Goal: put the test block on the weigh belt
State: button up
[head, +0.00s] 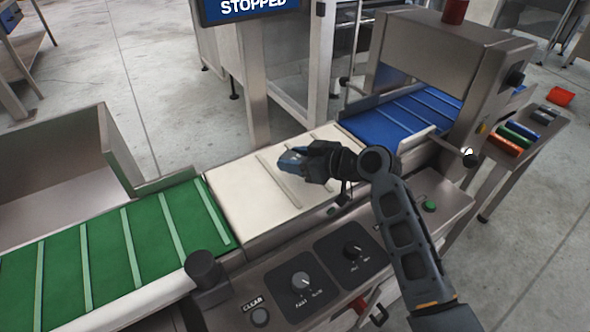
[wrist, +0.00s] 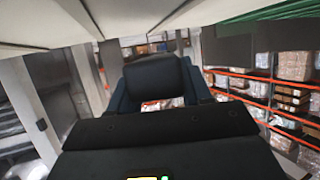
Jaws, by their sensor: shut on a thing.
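My gripper (head: 300,164) is low over the cream belt section (head: 235,200), which lies between a green belt and a blue belt. In the head view its fingers point left, and I cannot tell whether they touch the belt. In the wrist view my gripper (wrist: 160,100) is shut on a dark, block-like thing (wrist: 155,76) between the fingers. I take this to be the test block; its markings are hidden.
The green belt (head: 105,250) has raised slats. The blue belt (head: 405,115) runs under a grey metal arch (head: 450,40). A side shelf at right holds several coloured blocks (head: 515,135). A control panel with knobs (head: 301,284) and a dark post (head: 203,268) stand in front.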

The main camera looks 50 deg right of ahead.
aim_at(295, 180)
jog(key=shift+f, duration=1.95)
jog(key=shift+f, duration=0.15)
jog(key=o, duration=1.1)
jog(key=shift+r, duration=0.25)
jog(key=v, duration=1.2)
jog(key=shift+b, duration=0.3)
